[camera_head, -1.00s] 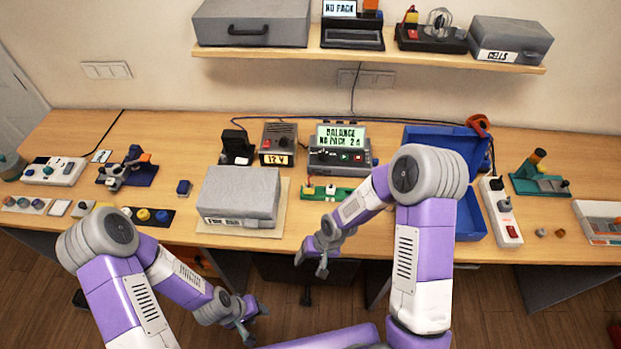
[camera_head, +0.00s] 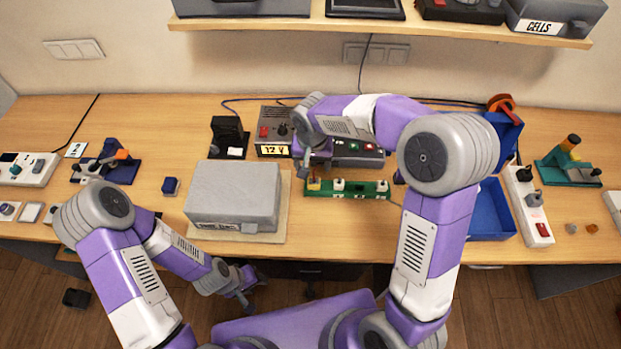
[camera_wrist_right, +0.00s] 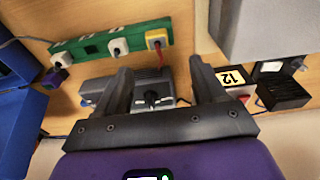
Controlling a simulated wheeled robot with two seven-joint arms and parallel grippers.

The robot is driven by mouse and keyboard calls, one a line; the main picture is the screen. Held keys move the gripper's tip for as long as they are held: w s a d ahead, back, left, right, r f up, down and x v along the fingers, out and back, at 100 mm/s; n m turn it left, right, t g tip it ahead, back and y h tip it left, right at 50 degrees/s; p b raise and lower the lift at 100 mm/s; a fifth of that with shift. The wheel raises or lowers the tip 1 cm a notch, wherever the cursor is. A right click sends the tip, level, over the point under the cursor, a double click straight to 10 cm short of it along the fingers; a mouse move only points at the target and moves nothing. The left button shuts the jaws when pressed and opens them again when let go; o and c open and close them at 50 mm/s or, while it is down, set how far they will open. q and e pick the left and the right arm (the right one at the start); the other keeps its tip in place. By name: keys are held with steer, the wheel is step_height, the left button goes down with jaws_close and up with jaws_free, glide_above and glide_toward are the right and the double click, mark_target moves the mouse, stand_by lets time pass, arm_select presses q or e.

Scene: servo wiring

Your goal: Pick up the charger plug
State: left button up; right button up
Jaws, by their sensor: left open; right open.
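No plug is marked as the charger plug, so I cannot tell which one it is. A yellow plug (camera_head: 313,184) with a red lead sits at the left end of a green board (camera_head: 350,189); it also shows in the right wrist view (camera_wrist_right: 156,38). White plugs (camera_wrist_right: 117,46) sit along the same board. A dark plug (camera_head: 533,199) is on the white power strip (camera_head: 520,190). My right gripper (camera_head: 303,166) is open and empty, just above and behind the yellow plug; its fingers (camera_wrist_right: 163,82) do not touch it. My left gripper (camera_head: 246,291) is open, low before the table.
A 12 V supply (camera_head: 271,150) and the partly hidden charger (camera_head: 362,160) stand behind the board. A grey case (camera_head: 233,193) lies left of it, a blue bin (camera_head: 489,212) right of it. The shelf (camera_head: 390,29) hangs above. Bare table lies before the board.

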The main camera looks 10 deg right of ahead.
steer(key=b, duration=0.3)
glide_above(314, 182)
steer(key=f, duration=0.2)
steer(key=a+f, duration=0.1)
steer(key=f, duration=0.1)
steer(key=shift+f, duration=0.2)
steer(key=f, duration=0.4)
steer(key=d+f, duration=0.1)
steer(key=f, duration=0.1)
steer(key=shift+b, duration=0.35)
steer(key=shift+f, duration=0.6)
steer(key=c, duration=1.1)
